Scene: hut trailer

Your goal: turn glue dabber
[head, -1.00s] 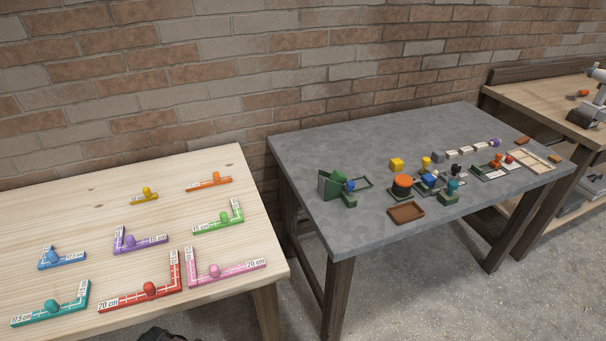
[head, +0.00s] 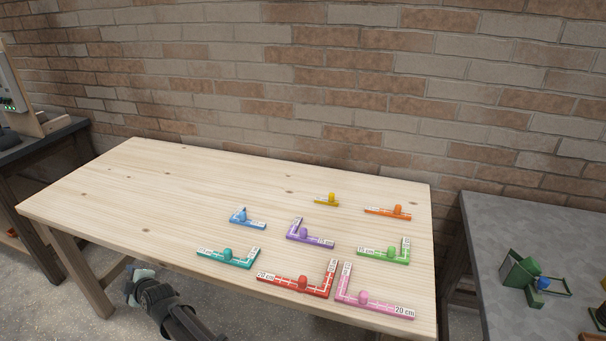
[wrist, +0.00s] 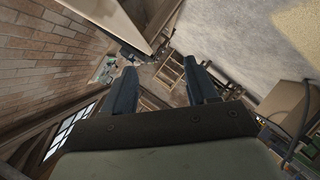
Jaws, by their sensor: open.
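I cannot pick out a glue dabber with certainty in the views of now. A green holder (head: 518,272) with a blue round knob (head: 542,283) stands on the grey table at the right edge of the head view. My gripper (wrist: 162,88) is open in the wrist view, with nothing between its two dark fingers. In the head view my arm hangs low in front of the wooden table, below its top and far left of the grey table. Most of the grey table is out of view.
The wooden table (head: 150,190) fills the middle, its left half bare. On its right half lie several coloured L-shaped rulers and bars with knobs, including a red one (head: 300,284) and a pink one (head: 375,304). A dark bench (head: 45,150) stands at the left.

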